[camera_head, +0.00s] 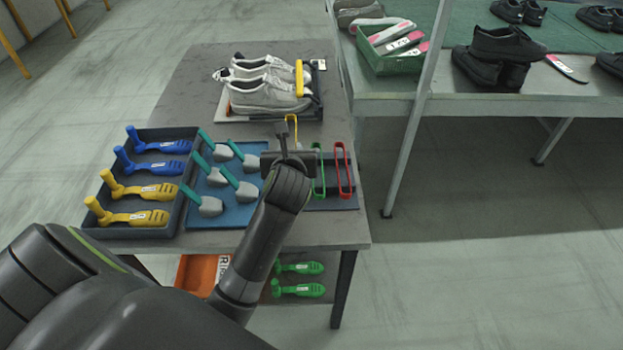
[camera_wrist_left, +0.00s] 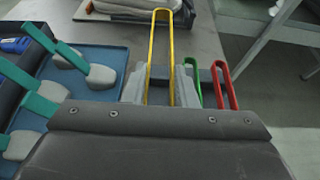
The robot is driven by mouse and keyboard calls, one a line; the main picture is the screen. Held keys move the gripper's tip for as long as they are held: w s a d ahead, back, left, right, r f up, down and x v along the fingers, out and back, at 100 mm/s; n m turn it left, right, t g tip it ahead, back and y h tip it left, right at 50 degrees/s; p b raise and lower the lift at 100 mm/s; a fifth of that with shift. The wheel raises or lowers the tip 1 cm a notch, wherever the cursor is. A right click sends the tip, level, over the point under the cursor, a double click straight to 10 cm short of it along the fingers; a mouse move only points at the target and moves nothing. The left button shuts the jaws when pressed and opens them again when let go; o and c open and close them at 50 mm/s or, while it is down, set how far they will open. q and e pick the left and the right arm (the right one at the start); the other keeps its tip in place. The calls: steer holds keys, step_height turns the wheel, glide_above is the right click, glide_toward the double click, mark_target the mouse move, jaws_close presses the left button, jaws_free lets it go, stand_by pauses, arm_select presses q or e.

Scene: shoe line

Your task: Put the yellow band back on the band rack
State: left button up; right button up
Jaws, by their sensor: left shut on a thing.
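My left gripper (camera_head: 287,140) is over the table, and in the left wrist view its grey fingers (camera_wrist_left: 160,90) are closed on the yellow band (camera_wrist_left: 152,42), a tall narrow loop standing up from them. In the head view only the top of this yellow band (camera_head: 291,119) shows beyond the gripper. The band rack (camera_head: 335,203) is at the table's right side, partly hidden by my gripper. A green band (camera_head: 319,172) and a red band (camera_head: 343,170) stand upright on it. I cannot tell whether the held band touches the rack. My right gripper is out of view.
White shoes (camera_head: 262,95) with another yellow band around them sit on a board behind the rack. A blue tray (camera_head: 232,217) with green-handled tools and a dark tray (camera_head: 158,233) with blue and yellow shoe forms lie to the left. A table leg (camera_head: 405,160) stands right.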

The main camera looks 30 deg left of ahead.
arm_select(q)
step_height(320, 180, down, 5)
steer(key=shift+s+d+r+b, duration=0.1)
steer(key=shift+b, duration=0.4)
steer(key=shift+f, duration=0.6)
step_height(320, 180, down, 3)
steer(key=shift+f+b, duration=0.15)
steer(key=shift+b, duration=0.35)
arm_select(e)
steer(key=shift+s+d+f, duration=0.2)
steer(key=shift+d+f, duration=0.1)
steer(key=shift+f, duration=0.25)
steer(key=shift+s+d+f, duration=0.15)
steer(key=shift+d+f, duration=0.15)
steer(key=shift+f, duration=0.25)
arm_select(q)
steer(key=shift+f, duration=0.1)
steer(key=o, duration=1)
steer(key=shift+c, duration=0.2)
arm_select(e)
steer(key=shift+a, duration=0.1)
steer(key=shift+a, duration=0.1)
